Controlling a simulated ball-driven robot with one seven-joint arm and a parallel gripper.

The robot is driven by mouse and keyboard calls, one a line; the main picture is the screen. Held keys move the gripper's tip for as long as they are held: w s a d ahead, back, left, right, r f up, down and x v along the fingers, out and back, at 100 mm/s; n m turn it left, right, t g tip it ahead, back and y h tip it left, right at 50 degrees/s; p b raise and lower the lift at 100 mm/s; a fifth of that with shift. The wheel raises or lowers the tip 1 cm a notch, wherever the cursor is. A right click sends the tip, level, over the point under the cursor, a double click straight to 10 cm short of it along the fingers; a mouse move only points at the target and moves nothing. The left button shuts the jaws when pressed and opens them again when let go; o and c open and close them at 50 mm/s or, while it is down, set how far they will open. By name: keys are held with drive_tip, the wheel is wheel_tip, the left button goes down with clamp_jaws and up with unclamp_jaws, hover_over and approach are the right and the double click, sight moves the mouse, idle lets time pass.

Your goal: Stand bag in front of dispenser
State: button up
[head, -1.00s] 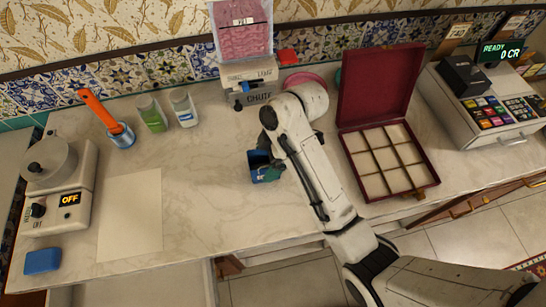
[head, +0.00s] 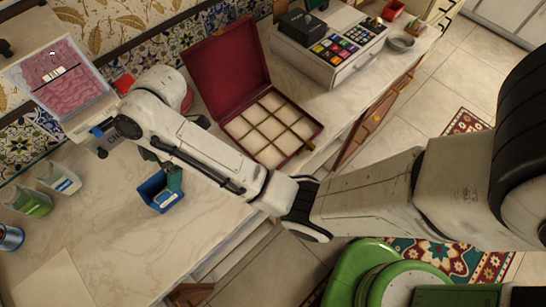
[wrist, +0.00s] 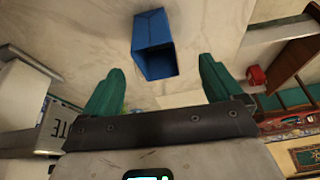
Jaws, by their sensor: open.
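The dispenser (head: 62,78), a clear box of pink contents above a grey chute, stands against the tiled wall, behind and left of the bag. My gripper hangs over the counter with a green finger (head: 174,178) overlapping the bag's right side in the head view. In the wrist view my gripper (wrist: 158,85) is open, and the bag (wrist: 153,45) lies ahead between and beyond the fingertips. The bag appears apart from both fingers, its dark mouth towards me.
A red compartment box (head: 270,125) stands open right of my arm.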

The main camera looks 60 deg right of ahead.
drive_tip(key=s+d+f+m, duration=0.2)
drive_tip(key=s, duration=0.3)
drive_tip(key=s+d+f+m+h, duration=0.1)
drive_tip(key=s+d+f+m, duration=0.1)
drive_tip(key=s, duration=0.3)
drive_tip(key=s+d+f+m+h, duration=0.1)
drive_tip(key=s+d+f+m, duration=0.2)
drive_tip(key=s+m, duration=0.1)
drive_tip(key=shift+s+f, duration=0.25)
drive_tip(key=shift+s, duration=0.2)
drive_tip(key=s+d+m+h, duration=0.2)
drive_tip(key=s+d+m, duration=0.4)
drive_tip(key=s, duration=0.6)
drive_tip(key=shift+s+f+h, duration=0.15)
drive_tip(key=shift+s+h, duration=0.05)
drive_tip(key=shift+h, duration=0.2)
